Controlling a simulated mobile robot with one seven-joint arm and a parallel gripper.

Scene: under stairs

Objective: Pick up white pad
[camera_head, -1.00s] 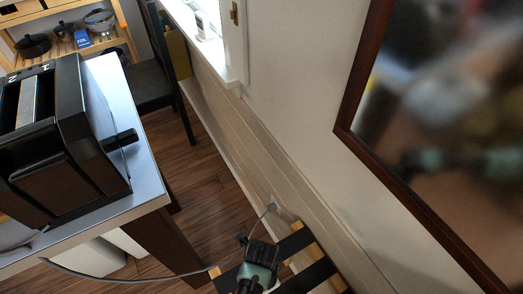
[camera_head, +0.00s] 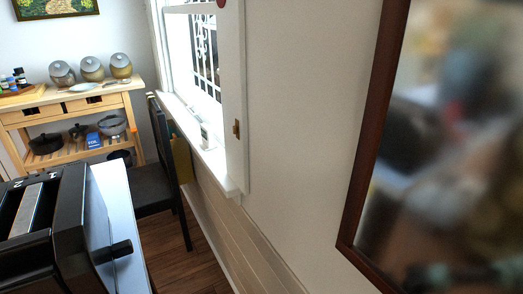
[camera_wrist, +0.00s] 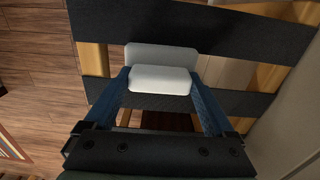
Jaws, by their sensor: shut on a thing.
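In the wrist view, my gripper (camera_wrist: 159,82) has its two blue fingers on either side of a white pad (camera_wrist: 160,80), shut on it. The pad is a rounded white block lying across between the fingertips. A second white rounded shape (camera_wrist: 160,53) shows right behind it; I cannot tell whether it is part of the same pad. Black slats (camera_wrist: 225,38) on a light wooden frame lie beyond the pad. My gripper is not in the head view.
In the head view, a black toaster (camera_head: 50,235) stands on a table (camera_head: 118,200) at the left. A dark chair (camera_head: 155,190) stands beyond it by the window. A wooden shelf cart (camera_head: 70,105) is at the back. A framed mirror (camera_head: 365,165) hangs at the right.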

